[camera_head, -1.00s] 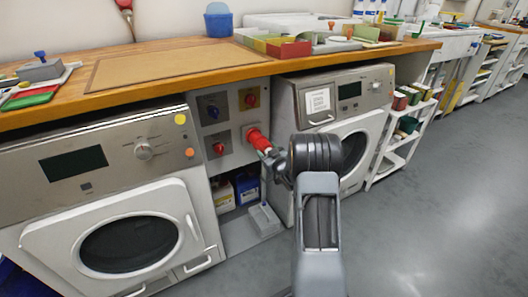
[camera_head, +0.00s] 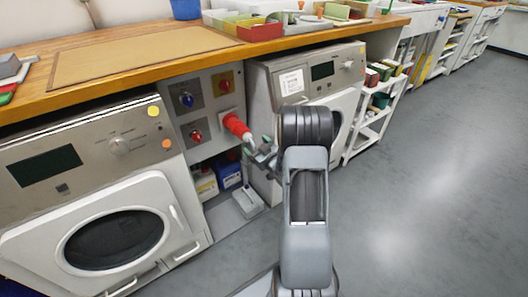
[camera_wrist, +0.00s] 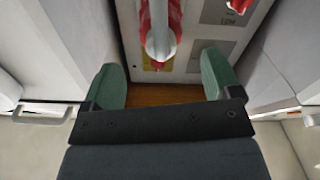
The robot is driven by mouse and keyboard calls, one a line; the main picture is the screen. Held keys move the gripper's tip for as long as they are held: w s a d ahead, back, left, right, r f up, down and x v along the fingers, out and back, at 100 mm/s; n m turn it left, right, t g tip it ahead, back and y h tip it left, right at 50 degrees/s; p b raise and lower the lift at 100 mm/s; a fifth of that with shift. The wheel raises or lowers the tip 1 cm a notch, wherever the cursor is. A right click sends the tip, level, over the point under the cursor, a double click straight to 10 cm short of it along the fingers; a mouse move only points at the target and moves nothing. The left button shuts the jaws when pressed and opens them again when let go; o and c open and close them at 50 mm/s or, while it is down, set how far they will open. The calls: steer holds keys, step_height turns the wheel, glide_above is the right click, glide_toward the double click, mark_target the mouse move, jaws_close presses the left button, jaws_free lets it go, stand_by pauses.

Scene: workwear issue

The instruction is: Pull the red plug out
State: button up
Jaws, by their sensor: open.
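The red plug (camera_head: 236,126) sits in the lower right socket of the grey panel (camera_head: 213,148) between two washing machines. It slants out and down, with a pale grey end toward me. My gripper (camera_head: 262,153) is just off this pale end, to its lower right. In the wrist view my gripper (camera_wrist: 163,76) is open, its two green fingers wide apart with nothing between their tips. The red plug (camera_wrist: 160,10) shows at the top there, its grey end ahead of the fingers. Its contact with the socket is hidden there.
The panel also carries a blue knob (camera_head: 187,99), a red knob on yellow (camera_head: 225,86) and another red knob (camera_head: 195,136). Washing machines stand left (camera_head: 95,170) and right (camera_head: 262,92). A wooden worktop (camera_head: 150,67) overhangs them. Open floor (camera_head: 420,180) lies to the right.

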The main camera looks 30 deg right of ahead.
steer(key=shift+s+d+p, duration=0.1)
steer(key=shift+s+p, duration=0.35)
steer(key=shift+s, duration=2.35)
